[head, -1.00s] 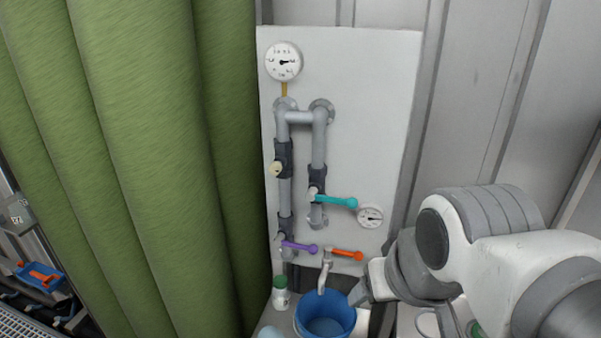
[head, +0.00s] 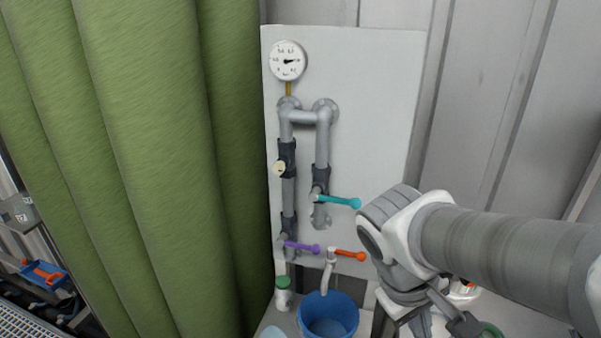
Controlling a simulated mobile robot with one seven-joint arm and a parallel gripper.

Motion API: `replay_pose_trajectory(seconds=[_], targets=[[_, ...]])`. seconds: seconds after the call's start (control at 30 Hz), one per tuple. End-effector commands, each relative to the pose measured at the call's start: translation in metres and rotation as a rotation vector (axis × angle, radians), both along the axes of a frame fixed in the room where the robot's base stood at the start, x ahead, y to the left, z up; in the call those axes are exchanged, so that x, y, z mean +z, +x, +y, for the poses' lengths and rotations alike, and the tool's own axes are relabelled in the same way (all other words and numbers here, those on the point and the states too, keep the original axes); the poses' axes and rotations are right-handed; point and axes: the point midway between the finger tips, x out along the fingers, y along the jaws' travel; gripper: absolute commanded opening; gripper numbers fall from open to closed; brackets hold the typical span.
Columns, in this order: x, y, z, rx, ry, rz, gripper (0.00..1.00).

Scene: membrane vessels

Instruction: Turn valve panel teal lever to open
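The valve panel (head: 385,120) is a pale upright board with grey pipes. The teal lever (head: 338,201) sits on the right-hand pipe and sticks out to the right, nearly level, across its pipe. A purple lever (head: 302,246) is on the left pipe lower down, and an orange lever (head: 348,254) is on the tap; both also point right. My gripper (head: 388,328) is at the bottom edge, below and to the right of the teal lever and apart from it. It is partly cut off, so its fingers are not clear.
A blue bucket (head: 328,318) stands under the tap, with a green-capped bottle (head: 283,294) to its left. A green curtain (head: 150,170) fills the left side. A round gauge (head: 288,61) is at the panel's top. My arm covers the lower right.

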Motion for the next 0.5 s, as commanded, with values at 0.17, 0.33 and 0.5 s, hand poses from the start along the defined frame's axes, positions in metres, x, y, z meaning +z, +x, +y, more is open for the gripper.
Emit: replay_pose_trajectory(seconds=[0.17, 0.33, 0.5], targets=[[-0.017, 0.006, -0.032, 0.128, -0.261, 0.217, 0.00], [-0.020, 0.025, -0.056, 0.268, -0.528, 0.377, 0.00], [-0.017, 0.058, -0.067, 0.430, -0.806, 0.495, 0.00]])
